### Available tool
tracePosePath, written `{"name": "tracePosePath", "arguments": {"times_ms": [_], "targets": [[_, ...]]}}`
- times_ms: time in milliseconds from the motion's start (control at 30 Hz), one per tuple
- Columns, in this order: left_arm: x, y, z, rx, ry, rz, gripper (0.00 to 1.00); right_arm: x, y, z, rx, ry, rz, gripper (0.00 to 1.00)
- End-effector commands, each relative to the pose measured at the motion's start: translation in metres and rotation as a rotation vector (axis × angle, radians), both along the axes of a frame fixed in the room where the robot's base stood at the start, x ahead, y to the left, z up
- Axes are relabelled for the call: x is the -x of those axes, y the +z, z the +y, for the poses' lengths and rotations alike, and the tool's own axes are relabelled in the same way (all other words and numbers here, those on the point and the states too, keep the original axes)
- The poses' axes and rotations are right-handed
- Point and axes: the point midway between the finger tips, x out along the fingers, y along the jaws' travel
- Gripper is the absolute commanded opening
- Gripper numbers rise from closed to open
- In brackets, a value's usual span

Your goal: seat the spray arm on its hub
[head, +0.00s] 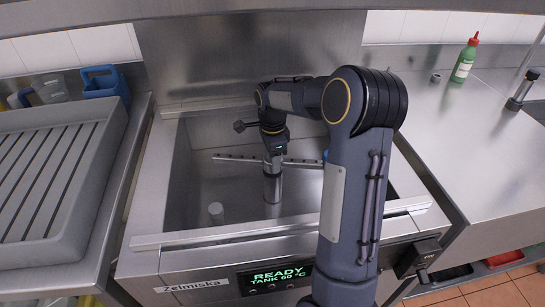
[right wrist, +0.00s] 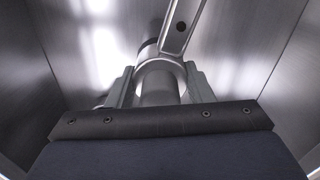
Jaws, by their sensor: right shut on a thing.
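The spray arm (head: 234,158) is a thin metal bar with small holes, lying roughly level inside the tank. Its right part runs behind my right arm. My right gripper (head: 274,152) points down at its middle and is shut on it. In the right wrist view the fingers (right wrist: 160,82) stand on both sides of the spray arm's round collar, and its bar (right wrist: 182,28) runs up and away. The hub (head: 272,187) is an upright metal post directly below the gripper. I cannot tell whether the collar rests on the hub. My left gripper is out of view.
The steel tank's front rim (head: 200,238) and side walls surround the hub. A slotted grey tray (head: 50,170) is at left, and a green bottle (head: 463,62) stands on the right counter.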

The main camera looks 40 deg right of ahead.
Motion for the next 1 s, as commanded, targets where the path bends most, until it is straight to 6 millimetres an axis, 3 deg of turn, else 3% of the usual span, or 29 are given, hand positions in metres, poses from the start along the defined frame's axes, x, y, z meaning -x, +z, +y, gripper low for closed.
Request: {"name": "tracePosePath", "arguments": {"times_ms": [600, 633, 700, 833, 1000], "targets": [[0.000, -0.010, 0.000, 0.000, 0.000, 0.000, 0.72, 0.000, -0.015, 0.000, 0.000, 0.000, -0.001, 0.20], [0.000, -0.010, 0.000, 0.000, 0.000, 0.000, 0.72, 0.000, -0.015, 0.000, 0.001, 0.000, -0.002, 0.48], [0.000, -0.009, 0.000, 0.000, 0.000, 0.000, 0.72, 0.000, -0.014, 0.000, 0.001, 0.000, -0.002, 0.57], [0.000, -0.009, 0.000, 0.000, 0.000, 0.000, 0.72, 0.000, -0.014, 0.000, 0.000, 0.000, -0.001, 0.72], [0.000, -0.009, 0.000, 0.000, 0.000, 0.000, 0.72, 0.000, -0.014, 0.000, 0.000, 0.000, -0.001, 0.72]]}}
